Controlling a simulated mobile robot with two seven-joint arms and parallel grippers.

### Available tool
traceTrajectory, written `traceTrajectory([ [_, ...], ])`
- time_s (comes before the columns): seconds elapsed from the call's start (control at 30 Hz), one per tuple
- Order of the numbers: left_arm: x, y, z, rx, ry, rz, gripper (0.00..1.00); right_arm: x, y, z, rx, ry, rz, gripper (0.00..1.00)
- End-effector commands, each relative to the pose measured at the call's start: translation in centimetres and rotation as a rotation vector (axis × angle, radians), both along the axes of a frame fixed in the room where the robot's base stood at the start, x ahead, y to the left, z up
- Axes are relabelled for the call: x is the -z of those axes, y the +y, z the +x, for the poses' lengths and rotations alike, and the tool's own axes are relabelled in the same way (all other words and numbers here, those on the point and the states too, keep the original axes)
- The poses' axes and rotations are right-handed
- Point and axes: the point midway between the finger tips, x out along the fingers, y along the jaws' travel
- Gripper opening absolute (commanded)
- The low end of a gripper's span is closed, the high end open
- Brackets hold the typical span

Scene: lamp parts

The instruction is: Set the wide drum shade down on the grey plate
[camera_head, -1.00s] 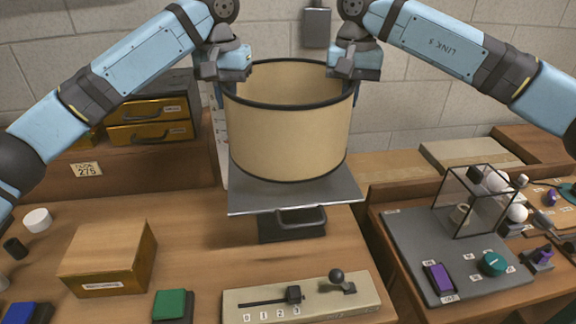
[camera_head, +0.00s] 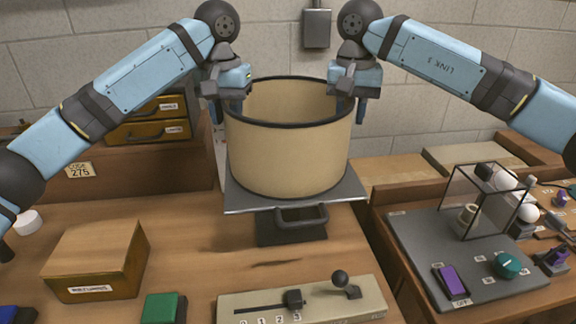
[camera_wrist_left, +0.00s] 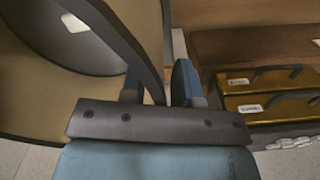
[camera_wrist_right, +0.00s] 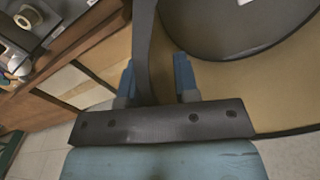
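The wide drum shade (camera_head: 287,160) is tan with dark rims and stands upright on the grey plate (camera_head: 350,188); its lower rim appears to touch the plate, with a strip of plate showing in front. My left gripper (camera_head: 228,108) straddles the shade's left wall at the top rim. In the left wrist view its fingers (camera_wrist_left: 158,84) are spread, with a gap beside the rim. My right gripper (camera_head: 350,108) straddles the right wall; in the right wrist view its fingers (camera_wrist_right: 155,80) are also spread around the rim. The plate's back part is hidden by the shade.
A dark handled block (camera_head: 291,228) is under the plate's front. A slider panel (camera_head: 300,303) and a wooden box (camera_head: 97,262) stand in front. A clear case (camera_head: 487,200) on a grey board is at the right. Gold drawers (camera_head: 150,130) stand behind at the left.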

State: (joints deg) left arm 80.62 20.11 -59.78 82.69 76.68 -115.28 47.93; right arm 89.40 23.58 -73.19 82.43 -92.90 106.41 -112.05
Motion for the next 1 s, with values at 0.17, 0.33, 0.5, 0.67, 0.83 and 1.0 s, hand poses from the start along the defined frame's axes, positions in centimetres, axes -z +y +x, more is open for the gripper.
traceTrajectory([
  [0.17,-0.1,0.0,0.0,0.0,-0.001,-0.001,0.29,0.0,0.1,-0.1,-0.004,0.001,0.001,0.29],
  [0.33,-1.6,0.0,0.1,-0.001,-0.005,0.0,0.29,0.0,0.2,-0.1,-0.005,0.001,0.001,0.29],
  [0.5,-5.2,0.0,0.0,-0.002,-0.007,0.0,0.29,0.0,0.2,-0.1,-0.006,0.001,0.001,0.29],
  [0.67,-8.5,0.0,0.0,-0.002,-0.006,0.0,0.29,0.0,0.2,-0.1,-0.006,0.001,0.001,0.29],
  [0.83,-11.0,0.0,0.0,-0.001,-0.003,0.001,0.29,0.0,0.2,-0.1,-0.006,0.001,0.001,0.29],
  [1.0,-12.0,0.0,0.0,0.0,-0.001,0.0,0.29,-0.3,0.2,-0.1,-0.007,0.0,0.002,0.29],
])
